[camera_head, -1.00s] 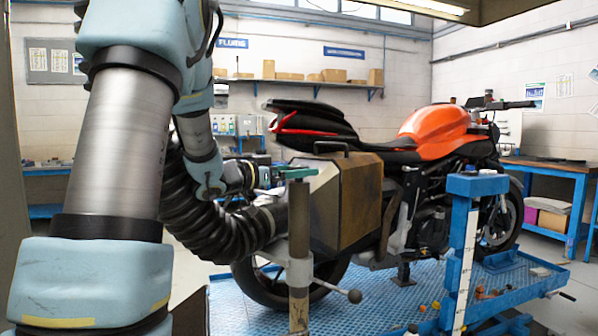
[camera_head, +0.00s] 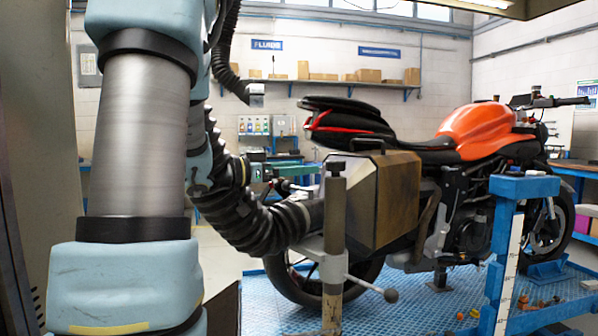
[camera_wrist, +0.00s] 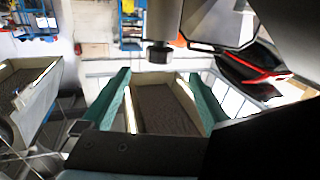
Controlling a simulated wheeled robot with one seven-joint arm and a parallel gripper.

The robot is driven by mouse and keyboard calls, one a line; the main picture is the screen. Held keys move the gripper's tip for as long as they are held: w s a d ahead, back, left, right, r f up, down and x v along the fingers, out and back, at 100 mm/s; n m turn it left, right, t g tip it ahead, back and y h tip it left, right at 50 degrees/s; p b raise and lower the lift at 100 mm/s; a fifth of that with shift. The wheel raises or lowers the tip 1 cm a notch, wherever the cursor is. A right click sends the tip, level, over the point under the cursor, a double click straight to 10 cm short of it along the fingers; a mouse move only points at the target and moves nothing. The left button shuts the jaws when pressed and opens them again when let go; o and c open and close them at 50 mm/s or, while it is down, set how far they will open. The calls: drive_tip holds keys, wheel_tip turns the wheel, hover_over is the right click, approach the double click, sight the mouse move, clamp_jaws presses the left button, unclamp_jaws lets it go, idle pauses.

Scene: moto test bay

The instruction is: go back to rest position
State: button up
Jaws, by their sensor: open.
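My gripper (camera_wrist: 160,76) shows two teal fingers spread apart in the wrist view. Between them in the picture is a dark panel with pale edges, and I cannot tell its distance; I see nothing clamped. In the head view my gripper (camera_head: 262,172) is small and partly hidden, behind the black hose and near the upright post. The orange and black motorcycle (camera_head: 475,135) stands to its right. Its black tail with a red strip (camera_wrist: 250,70) shows at the right of the wrist view.
An upright metal post (camera_head: 334,230) with a lever stands in front of the motorcycle's brown-sided case (camera_head: 385,200). A thick black corrugated hose (camera_head: 250,222) curves beside my arm. A blue lift stand (camera_head: 510,240) is at right. A shelf with boxes (camera_head: 345,82) lines the back wall.

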drive_tip(key=w+a+f+n+t+y+p, duration=0.2)
drive_tip(key=w+a+n+t+y, duration=0.2)
drive_tip(key=w+n+t+y, duration=0.15)
drive_tip(key=s+a+f+n+g+y+p, duration=0.2)
drive_tip(key=a+f+n+y, duration=0.2)
drive_tip(key=a+f+y, duration=0.3)
drive_tip(key=s+f+n+g+y+p, duration=0.1)
drive_tip(key=s+f+g, duration=0.3)
drive_tip(key=s, duration=0.6)
drive_tip(key=s+f+n+g+y+p, duration=0.1)
drive_tip(key=s+f+g, duration=0.4)
drive_tip(key=s, duration=0.6)
drive_tip(key=shift+d+f+y+p, duration=0.15)
drive_tip(key=shift+f+y+p, duration=0.2)
drive_tip(key=shift+f+y, duration=0.45)
